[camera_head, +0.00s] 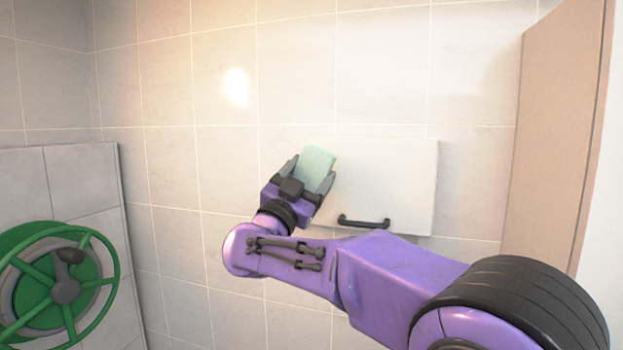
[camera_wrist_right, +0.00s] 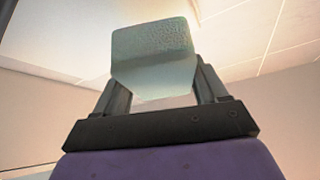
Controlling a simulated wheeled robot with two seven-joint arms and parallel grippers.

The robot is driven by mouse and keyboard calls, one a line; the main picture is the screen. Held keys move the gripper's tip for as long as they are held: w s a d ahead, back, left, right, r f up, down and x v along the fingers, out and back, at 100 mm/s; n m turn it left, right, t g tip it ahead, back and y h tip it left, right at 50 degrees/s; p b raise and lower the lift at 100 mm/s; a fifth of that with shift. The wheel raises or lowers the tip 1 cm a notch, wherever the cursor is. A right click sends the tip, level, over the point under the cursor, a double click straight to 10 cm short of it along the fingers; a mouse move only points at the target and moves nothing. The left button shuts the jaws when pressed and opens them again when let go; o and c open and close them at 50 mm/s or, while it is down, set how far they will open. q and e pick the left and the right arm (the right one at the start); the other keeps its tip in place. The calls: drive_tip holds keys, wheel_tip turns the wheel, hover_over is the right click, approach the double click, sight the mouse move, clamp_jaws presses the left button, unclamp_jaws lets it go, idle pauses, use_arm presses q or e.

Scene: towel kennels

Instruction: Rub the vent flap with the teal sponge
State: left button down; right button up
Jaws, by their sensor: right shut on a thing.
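The vent flap (camera_head: 390,180) is a flat white panel on the tiled wall with a dark bar handle (camera_head: 363,222) at its lower edge. The teal sponge (camera_head: 318,165) is a pale teal block at the flap's left edge and overlaps it in the head view. My right gripper (camera_head: 303,177) is shut on the sponge, which sticks out past the fingers. The sponge (camera_wrist_right: 153,48) also shows between the fingers in the right wrist view. I cannot tell whether the sponge touches the flap. My left gripper is not in view.
A green handwheel (camera_head: 58,285) is on a grey tiled panel (camera_head: 85,190) at the left. A tan upright panel (camera_head: 558,130) stands to the right of the flap. The tiled wall (camera_head: 220,110) left of and above the flap is bare.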

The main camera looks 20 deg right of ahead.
drive_tip(key=shift+w, duration=0.15)
drive_tip(key=shift+s+a+f+b, duration=0.1)
drive_tip(key=shift+s+a+b, duration=0.3)
drive_tip(key=shift+s, duration=0.2)
drive_tip(key=shift+s+a+b, duration=0.25)
drive_tip(key=shift+s+a, duration=0.1)
drive_tip(key=shift+s, duration=0.25)
drive_tip(key=shift+s+a, duration=0.15)
drive_tip(key=shift+s, duration=0.05)
drive_tip(key=shift+w, duration=0.1)
